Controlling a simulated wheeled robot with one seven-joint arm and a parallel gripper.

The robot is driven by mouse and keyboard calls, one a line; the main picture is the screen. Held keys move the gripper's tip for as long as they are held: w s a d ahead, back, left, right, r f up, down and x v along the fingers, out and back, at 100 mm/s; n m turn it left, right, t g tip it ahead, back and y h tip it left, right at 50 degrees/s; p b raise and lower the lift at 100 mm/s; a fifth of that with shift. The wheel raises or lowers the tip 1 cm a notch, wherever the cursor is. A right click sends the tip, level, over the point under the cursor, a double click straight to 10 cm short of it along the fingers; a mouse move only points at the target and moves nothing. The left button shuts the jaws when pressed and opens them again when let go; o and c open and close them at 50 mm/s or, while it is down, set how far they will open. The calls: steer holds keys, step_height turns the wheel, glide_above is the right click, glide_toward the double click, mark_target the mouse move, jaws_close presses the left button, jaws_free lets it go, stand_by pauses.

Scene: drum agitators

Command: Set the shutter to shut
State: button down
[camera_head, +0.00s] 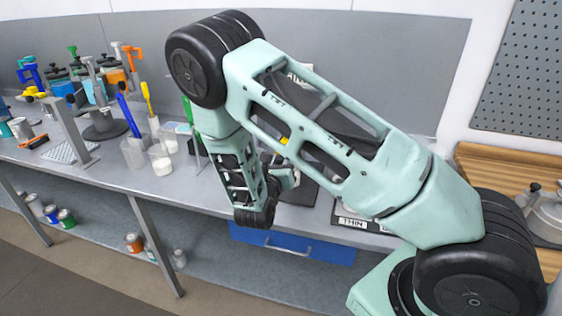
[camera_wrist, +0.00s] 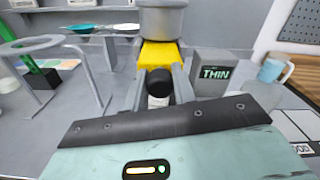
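In the wrist view a yellow block (camera_wrist: 160,55) sits directly under a grey round vessel (camera_wrist: 162,20). A black round-ended knob (camera_wrist: 159,82) is in front of the block; whether it belongs to it I cannot tell. I cannot tell which part is the shutter. My gripper (camera_wrist: 159,72) has its two grey fingers apart, one on each side of the knob, with their tips close to the yellow block. Contact with the block is not clear. In the head view my arm hides most of this spot.
A metal stand (camera_wrist: 70,75) is on the left. In the head view, clear cups (camera_head: 160,160) and several coloured tools stand on the left of the grey bench (camera_head: 110,178).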

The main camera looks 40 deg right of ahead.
steer(key=b+x, duration=0.1)
steer(key=x, duration=0.3)
steer(key=shift+w, duration=0.1)
steer(key=shift+d, duration=0.1)
steer(key=c, duration=1.1)
jaws_free()
steer(key=shift+w, duration=0.1)
steer(key=shift+c, duration=0.2)
steer(key=shift+d, duration=0.1)
steer(key=shift+s, duration=0.2)
steer(key=shift+s+a, duration=0.2)
steer(key=shift+a, duration=0.1)
steer(key=b+v, duration=0.5)
steer(key=v, duration=1.1)
steer(key=shift+a, duration=0.4)
